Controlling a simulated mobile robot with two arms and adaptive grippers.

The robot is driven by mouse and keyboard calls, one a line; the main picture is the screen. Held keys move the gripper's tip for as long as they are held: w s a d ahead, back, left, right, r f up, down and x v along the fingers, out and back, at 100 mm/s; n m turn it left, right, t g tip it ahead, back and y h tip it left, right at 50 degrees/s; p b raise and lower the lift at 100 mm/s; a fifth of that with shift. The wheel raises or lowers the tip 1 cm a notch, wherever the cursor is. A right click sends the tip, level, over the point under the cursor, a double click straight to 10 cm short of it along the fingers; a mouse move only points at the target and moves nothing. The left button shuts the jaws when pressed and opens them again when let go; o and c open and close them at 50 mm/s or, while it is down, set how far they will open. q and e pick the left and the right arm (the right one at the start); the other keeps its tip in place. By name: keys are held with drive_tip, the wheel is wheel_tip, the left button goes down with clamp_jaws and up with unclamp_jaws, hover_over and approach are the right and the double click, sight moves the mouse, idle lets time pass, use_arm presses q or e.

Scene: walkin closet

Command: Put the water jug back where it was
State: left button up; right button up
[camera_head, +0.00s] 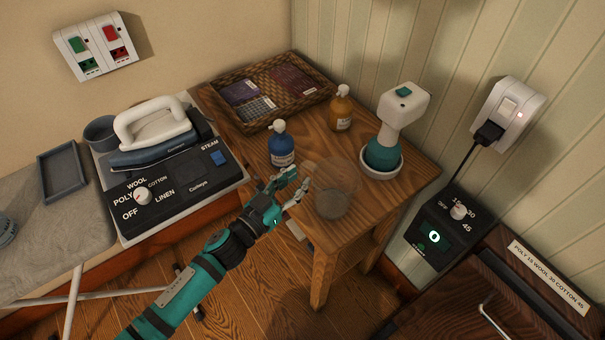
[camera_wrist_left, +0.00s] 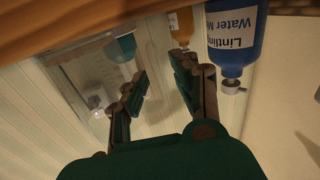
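The clear, see-through water jug (camera_head: 332,197) stands upright on the wooden table, near its front edge. My left gripper (camera_head: 299,180) is just left of the jug, fingers pointing toward it. The jug's clear body (camera_wrist_left: 88,82) shows there beyond the left finger. I cannot tell whether a finger touches the jug. My right gripper is not in view.
On the table (camera_head: 300,240), a blue bottle (camera_head: 281,148) stands close behind my left gripper. An amber bottle (camera_head: 341,110), a teal-and-white sprayer (camera_head: 385,145) in a white dish and a wicker tray (camera_head: 235,119) stand further back. An iron (camera_head: 155,135) rests at left on its control station.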

use_arm(q)
drive_tip(key=b+v, duration=0.1)
drive_tip(key=v, duration=0.8)
drive_tip(key=s+a+f+n+g+y, duration=0.2)
drive_tip(key=a+f+y, duration=0.3)
drive_tip(key=f, duration=0.9)
drive_tip(key=s+a+f+n+g+y, duration=0.15)
drive_tip(key=a+f+y, duration=0.4)
drive_tip(key=f, duration=0.95)
drive_tip(key=s+a+f+n+g, duration=0.1)
drive_tip(key=s+a+f+g, duration=0.35)
drive_tip(key=s+f, duration=0.7)
drive_tip(key=s+f+g, duration=0.2)
drive_tip(key=s+f, duration=0.2)
drive_tip(key=s, duration=0.6)
drive_tip(key=s+f+g+y, duration=0.1)
drive_tip(key=s+f, duration=0.3)
drive_tip(key=s, duration=0.7)
drive_tip(key=shift+s+a+f+g, duration=0.25)
drive_tip(key=shift+a+g, duration=0.2)
drive_tip(key=shift+g, duration=0.45)
